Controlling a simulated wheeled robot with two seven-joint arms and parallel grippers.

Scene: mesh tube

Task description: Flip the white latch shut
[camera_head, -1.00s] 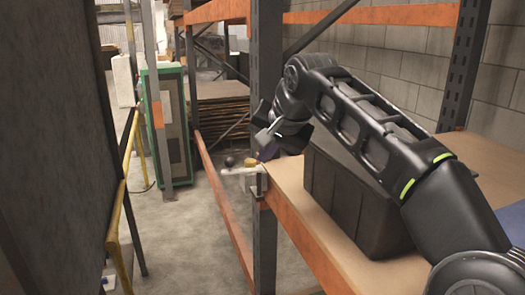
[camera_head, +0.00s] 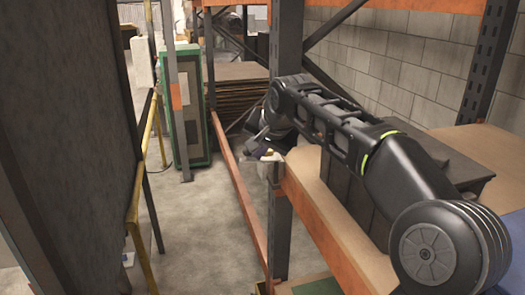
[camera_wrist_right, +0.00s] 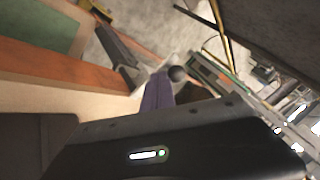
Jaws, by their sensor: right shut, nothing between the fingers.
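The white latch (camera_head: 267,172) shows as a small white piece on the rack upright, at the left front corner of the shelf. My right gripper (camera_head: 266,152) is right above it, shut, and covers much of it. In the right wrist view a purple finger (camera_wrist_right: 157,97) reaches toward a dark round knob (camera_wrist_right: 177,74), which shows just past its tip. I cannot tell whether they touch. The latch's exact angle is hidden. My left gripper is not in view.
A dark bin (camera_head: 362,205) stands on the wooden shelf under my right arm. The orange beam (camera_head: 330,235) edges the shelf. A dark panel (camera_head: 65,150) and yellow rail (camera_head: 136,200) stand at the left. The floor between (camera_head: 205,230) is clear.

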